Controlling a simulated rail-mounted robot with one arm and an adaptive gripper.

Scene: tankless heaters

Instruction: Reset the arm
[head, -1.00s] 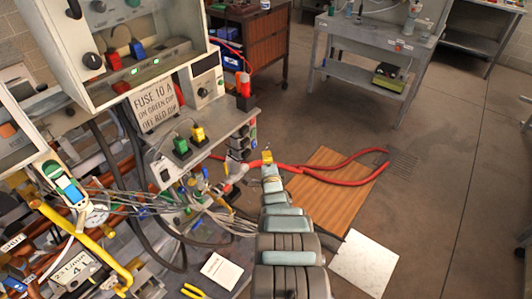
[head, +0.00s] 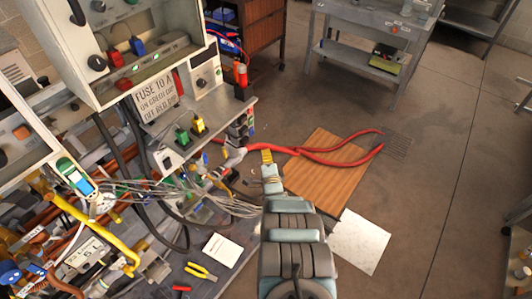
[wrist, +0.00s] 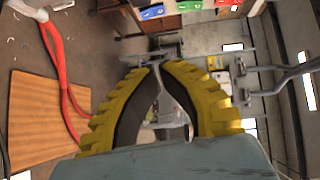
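My arm reaches forward from the bottom centre of the head view, nearly straight. My gripper (head: 266,157) has yellow fingers and is at the far end of the arm, above the floor beside the workbench. In the wrist view my gripper (wrist: 159,66) shows both yellow ribbed fingers with dark inner pads. They arch inward and their tips come together, with nothing seen held between them. From the head view, the two fingers cannot be told apart.
A red forked hose (head: 330,162) lies over a wooden board (head: 325,185). A metal table (head: 370,65) stands behind.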

